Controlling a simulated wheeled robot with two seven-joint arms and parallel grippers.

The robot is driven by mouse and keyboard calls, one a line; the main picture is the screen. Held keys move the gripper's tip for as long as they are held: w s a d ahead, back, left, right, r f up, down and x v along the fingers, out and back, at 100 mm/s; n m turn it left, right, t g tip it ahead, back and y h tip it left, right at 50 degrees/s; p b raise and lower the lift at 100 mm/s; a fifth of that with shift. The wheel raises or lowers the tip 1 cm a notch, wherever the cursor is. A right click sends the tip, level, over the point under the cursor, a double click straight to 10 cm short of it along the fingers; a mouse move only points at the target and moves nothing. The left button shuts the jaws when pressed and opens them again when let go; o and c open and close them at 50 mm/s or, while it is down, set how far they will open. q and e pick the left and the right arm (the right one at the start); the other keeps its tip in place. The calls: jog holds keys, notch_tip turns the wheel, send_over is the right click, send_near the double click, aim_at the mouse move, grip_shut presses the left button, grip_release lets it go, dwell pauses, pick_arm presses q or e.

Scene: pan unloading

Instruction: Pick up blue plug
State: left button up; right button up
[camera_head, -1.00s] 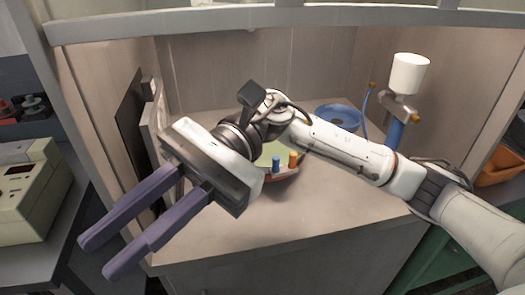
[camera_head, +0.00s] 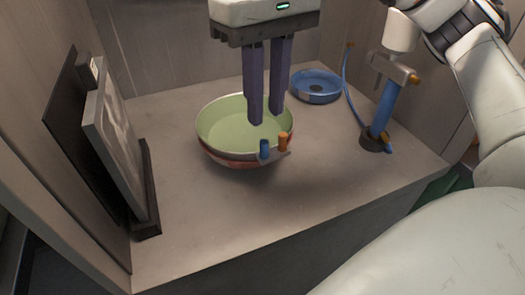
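The blue plug (camera_head: 264,149) is a small upright peg on a bracket at the front right of a pan (camera_head: 213,149), which is pale green inside. An orange plug (camera_head: 283,141) stands just to its right. My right gripper (camera_head: 265,117) comes down from the top with its two long purple fingers pointing down. The fingers are apart with nothing between them. In the picture their tips overlap the pan's inside, above and behind the blue plug, and they do not hold it. My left gripper is not in view.
A blue round dish (camera_head: 316,88) lies behind the pan. A blue-handled tool (camera_head: 386,105) on a dark base stands to the right. A framed panel (camera_head: 119,145) leans at the left wall. The counter (camera_head: 215,225) is clear in front of the pan.

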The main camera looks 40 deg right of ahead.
aim_at(264, 141)
jog(key=shift+a+f, duration=0.1)
jog(key=shift+f, duration=3.1)
grip_shut()
